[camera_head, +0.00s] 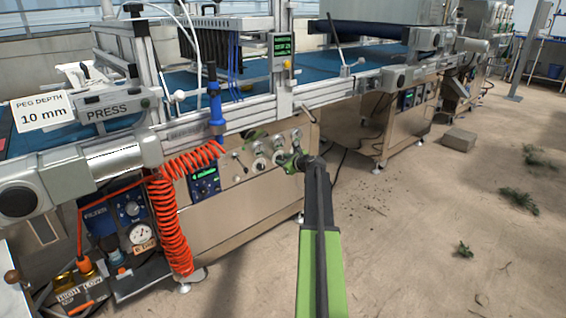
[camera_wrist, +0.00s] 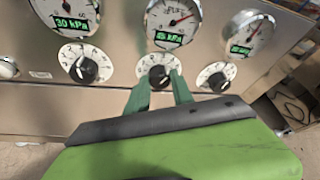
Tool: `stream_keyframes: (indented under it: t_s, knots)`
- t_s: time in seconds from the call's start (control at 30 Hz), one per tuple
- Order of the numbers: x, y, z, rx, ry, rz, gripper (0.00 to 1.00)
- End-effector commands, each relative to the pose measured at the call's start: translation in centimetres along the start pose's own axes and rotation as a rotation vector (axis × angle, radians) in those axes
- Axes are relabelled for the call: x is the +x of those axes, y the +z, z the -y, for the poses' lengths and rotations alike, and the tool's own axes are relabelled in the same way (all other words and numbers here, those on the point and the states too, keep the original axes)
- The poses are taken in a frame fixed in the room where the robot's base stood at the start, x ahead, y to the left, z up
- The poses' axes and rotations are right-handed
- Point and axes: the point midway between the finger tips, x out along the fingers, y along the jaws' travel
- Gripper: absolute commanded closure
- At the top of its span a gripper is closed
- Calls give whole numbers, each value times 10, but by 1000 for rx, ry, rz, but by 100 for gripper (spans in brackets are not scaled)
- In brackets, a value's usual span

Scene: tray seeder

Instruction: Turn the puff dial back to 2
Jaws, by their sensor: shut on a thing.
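The puff dial (camera_wrist: 158,63) is a dark knob on a white numbered plate, in the middle of the wrist view. The gauge above it (camera_wrist: 172,17) is marked PUFF and has a red needle and a green readout in kPa whose digits are hard to read. My gripper (camera_wrist: 159,78) reaches up from below, its two green fingers shut on the knob from either side. The number at the knob's pointer is too blurred to tell. In the head view my gripper (camera_head: 292,162) is at the machine's front panel and hides most of this dial.
Similar dials stand close on the left (camera_wrist: 85,65) and right (camera_wrist: 216,76), under a left gauge (camera_wrist: 70,14) reading 30 kPa and a right gauge (camera_wrist: 248,36). A coiled orange hose (camera_head: 172,225) hangs left of the panel. The floor (camera_head: 430,220) at right is mostly free.

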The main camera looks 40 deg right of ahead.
Motion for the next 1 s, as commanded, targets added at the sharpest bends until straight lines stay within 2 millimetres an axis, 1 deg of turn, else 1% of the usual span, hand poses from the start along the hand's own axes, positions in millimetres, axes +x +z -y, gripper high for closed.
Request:
stream_keyframes:
  t_s: [0.03, 0.6, 1.0]
  knots:
    - [0, -2, -4, -40, -14, -1, 100]
    - [1, -5, -8, -537, -219, -1, 100]
    - [2, -5, -8, -811, -332, 0, 100]
